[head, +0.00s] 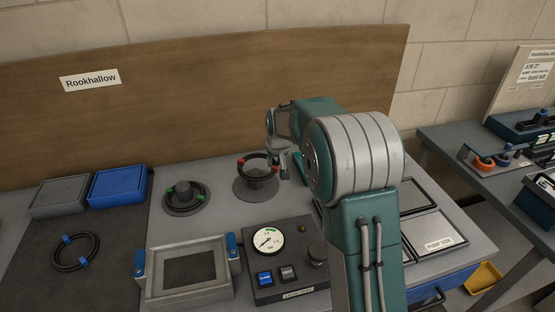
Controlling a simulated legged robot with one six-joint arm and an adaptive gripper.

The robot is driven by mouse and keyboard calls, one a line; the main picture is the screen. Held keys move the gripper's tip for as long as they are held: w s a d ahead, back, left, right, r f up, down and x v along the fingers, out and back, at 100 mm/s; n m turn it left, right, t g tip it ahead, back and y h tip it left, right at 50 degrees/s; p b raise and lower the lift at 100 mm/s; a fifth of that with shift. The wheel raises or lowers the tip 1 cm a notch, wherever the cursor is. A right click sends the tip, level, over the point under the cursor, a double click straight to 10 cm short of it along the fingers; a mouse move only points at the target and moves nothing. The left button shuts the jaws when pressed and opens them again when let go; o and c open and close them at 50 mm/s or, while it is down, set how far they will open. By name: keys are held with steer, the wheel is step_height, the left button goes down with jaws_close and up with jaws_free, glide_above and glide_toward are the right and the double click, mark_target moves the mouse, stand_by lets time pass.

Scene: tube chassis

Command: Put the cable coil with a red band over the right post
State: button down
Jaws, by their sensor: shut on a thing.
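The black cable coil with red bands (243,168) is at the right post's top in the head view, roughly level. The right post (254,188) stands on a round grey base. The post's top seems to show inside the ring, but I cannot tell how far the coil is down over it. My gripper (279,167) is shut on the coil's right side; its fingertips are small and partly hidden by the coil and my own arm. The left post (183,188) has a black coil with green bands (169,204) lying around it at its base.
A coil with blue bands (75,251) lies on the dark mat (40,285). Grey (58,196) and blue (119,185) boxes stand at the back left. A framed tray (187,272) and a gauge box (280,265) sit in front of the posts. A wooden backboard (210,90) rises behind.

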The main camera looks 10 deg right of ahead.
mark_target(272, 181)
steer(key=shift+w+d, duration=0.1)
steer(key=shift+w, duration=0.05)
steer(key=shift+a+f, duration=0.15)
steer(key=shift+a, duration=0.1)
steer(key=shift+a+f, duration=0.85)
steer(key=shift+f, duration=0.3)
steer(key=shift+d+f, duration=0.45)
steer(key=shift+f, duration=0.3)
steer(key=shift+d+f, duration=0.4)
steer(key=shift+f, duration=0.35)
steer(key=shift+a, duration=0.6)
steer(key=shift+d, duration=0.4)
steer(key=shift+f, duration=0.6)
steer(key=c, duration=0.8)
jaws_free()
steer(key=shift+c, duration=0.2)
